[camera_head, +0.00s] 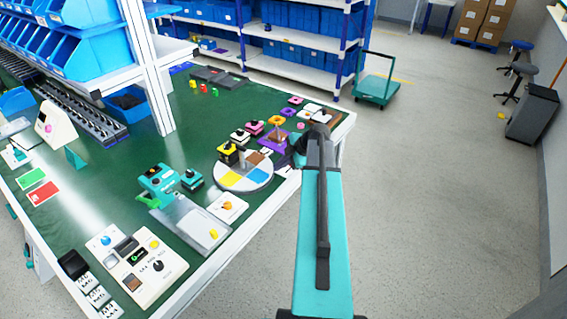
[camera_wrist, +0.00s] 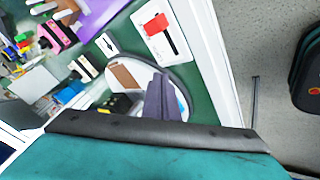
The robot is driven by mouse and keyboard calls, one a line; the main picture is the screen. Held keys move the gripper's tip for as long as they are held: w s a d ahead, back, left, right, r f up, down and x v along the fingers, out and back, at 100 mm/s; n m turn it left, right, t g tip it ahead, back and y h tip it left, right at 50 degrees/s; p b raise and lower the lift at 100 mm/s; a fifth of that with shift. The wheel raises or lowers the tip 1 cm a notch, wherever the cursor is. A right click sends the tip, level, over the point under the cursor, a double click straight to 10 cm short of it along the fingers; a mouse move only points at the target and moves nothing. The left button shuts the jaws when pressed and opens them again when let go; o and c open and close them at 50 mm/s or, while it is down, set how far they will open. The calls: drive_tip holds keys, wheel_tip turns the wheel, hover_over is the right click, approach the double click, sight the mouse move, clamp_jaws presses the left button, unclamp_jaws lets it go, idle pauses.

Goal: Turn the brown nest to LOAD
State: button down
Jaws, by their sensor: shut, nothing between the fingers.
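A round white turntable (camera_head: 232,184) lies on the green bench, with brown, blue and yellow patches around a grey centre post. The brown nest (camera_head: 264,159) is on its far right side in the head view. In the wrist view the brown nest (camera_wrist: 126,75) is left of my fingers. My gripper (camera_head: 297,150) is by the turntable's right edge, partly hidden by my arm. In the wrist view my gripper (camera_wrist: 163,98) is shut and empty, its fingers overlapping the disc; contact cannot be told. No LOAD lettering is readable.
A yellow-and-black block (camera_head: 229,153) stands at the disc's far left edge. Several coloured fixtures, including a purple one (camera_head: 273,142), crowd behind it. A white card with a red piece (camera_wrist: 157,27) lies beside the disc. A grey tray (camera_head: 200,229) is in front.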

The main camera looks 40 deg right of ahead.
sight(270, 164)
drive_tip(key=shift+w+d+p, duration=0.3)
drive_tip(key=shift+w, duration=0.45)
drive_tip(key=shift+w+d+p, duration=0.25)
drive_tip(key=shift+w+p, duration=0.05)
drive_tip(key=shift+w, duration=0.4)
drive_tip(key=shift+w+b, duration=0.2)
drive_tip(key=shift+b, duration=0.1)
